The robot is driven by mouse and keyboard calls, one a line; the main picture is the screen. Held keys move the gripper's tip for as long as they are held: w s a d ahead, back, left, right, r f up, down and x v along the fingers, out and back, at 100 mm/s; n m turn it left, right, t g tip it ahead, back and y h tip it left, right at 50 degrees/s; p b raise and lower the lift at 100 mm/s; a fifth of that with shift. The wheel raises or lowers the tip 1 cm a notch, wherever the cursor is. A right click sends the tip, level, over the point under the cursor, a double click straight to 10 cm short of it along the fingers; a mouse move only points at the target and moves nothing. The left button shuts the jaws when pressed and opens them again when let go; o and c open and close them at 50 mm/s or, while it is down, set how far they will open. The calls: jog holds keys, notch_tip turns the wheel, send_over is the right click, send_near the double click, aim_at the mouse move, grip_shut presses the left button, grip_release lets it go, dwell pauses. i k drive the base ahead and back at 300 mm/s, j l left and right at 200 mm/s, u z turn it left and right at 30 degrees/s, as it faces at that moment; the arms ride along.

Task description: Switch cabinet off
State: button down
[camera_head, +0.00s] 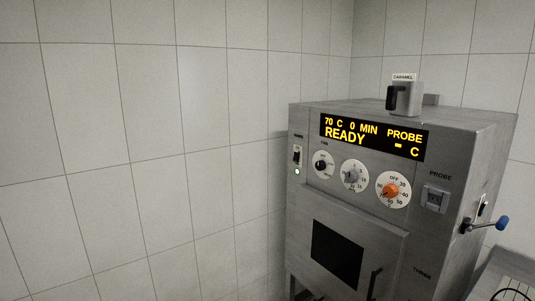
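The cabinet (301,222) is a grey metal unit at the right of the head view. Its display (372,137) is lit in yellow and reads 70 C, 0 MIN, PROBE, READY. A small dark rocker switch (297,156) sits at the upper left of its front, with a lit white lamp (297,171) below it. A black knob (322,164), a grey dial (354,176) and an orange dial (393,190) are in a row under the display. My gripper is not in view.
A dark-handled container (404,98) labelled CARAMEL stands on top of the cabinet. A blue-knobbed lever (487,224) sticks out from its right side. The door has a dark window (337,255). A tiled wall (150,130) fills the left; no objects stand before the panel.

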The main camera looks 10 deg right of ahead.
aim_at(296, 153)
jog(key=i+j+u, duration=0.2)
jog(key=i, duration=0.65)
jog(key=l, duration=0.1)
